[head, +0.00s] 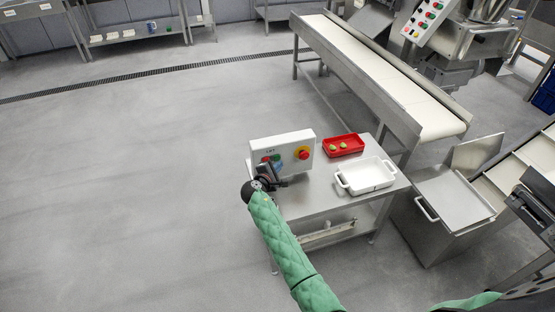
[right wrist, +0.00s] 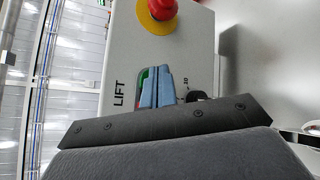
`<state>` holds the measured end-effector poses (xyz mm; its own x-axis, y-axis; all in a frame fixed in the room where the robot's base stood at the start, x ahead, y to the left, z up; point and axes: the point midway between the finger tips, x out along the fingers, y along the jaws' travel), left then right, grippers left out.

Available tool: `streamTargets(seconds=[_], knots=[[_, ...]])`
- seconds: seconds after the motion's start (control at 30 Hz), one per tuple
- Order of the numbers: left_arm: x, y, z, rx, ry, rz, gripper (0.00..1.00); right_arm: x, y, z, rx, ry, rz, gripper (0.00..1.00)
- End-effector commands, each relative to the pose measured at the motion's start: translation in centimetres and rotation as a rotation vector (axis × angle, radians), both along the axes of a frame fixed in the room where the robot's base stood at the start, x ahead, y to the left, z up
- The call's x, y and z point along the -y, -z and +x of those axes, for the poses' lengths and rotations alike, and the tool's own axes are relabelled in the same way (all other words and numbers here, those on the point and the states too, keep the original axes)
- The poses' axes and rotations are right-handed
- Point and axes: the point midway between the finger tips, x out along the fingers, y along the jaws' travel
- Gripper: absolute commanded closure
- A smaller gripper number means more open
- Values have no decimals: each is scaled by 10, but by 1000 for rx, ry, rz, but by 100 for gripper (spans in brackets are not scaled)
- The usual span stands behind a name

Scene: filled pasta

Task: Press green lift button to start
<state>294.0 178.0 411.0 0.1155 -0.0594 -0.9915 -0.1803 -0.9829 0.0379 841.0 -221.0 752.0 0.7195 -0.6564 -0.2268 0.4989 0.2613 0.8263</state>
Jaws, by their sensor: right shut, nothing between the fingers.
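The white lift control box (head: 283,145) stands on the steel table, with a red mushroom button on a yellow ring (head: 303,153) on its face. In the right wrist view the box face shows the word LIFT and the red button (right wrist: 161,8). The green button (right wrist: 148,75) shows only as a strip beside my fingers, which cover most of it. My right gripper (head: 277,167) is at the box's front face, shut and empty; its blue fingers (right wrist: 165,78) point at the green button. I cannot tell whether they touch it. My left gripper is not in view.
A red tray (head: 343,139) with green pieces and a white two-handled dish (head: 344,185) share the steel table (head: 315,200) with the box. A conveyor (head: 380,78) stands behind. A steel bin (head: 450,200) is at the right. The floor at the left is clear.

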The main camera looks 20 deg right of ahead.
Motion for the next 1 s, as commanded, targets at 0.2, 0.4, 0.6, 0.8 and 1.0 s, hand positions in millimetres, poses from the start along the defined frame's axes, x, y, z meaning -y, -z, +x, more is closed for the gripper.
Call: streamTargets(seconds=[0.2, 0.4, 0.6, 0.8, 1.0], knots=[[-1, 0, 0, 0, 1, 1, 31, 0, 0, 0, 0, 0, 0, 100], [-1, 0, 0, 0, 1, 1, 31, 0, 0, 0, 0, 0, 0, 100], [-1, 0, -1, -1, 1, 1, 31, 0, 0, 0, 0, 0, 0, 100], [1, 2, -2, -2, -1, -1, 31, 0, 0, 3, 0, 0, 0, 100], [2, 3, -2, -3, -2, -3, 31, 0, -1, 9, 1, -1, 0, 100]])
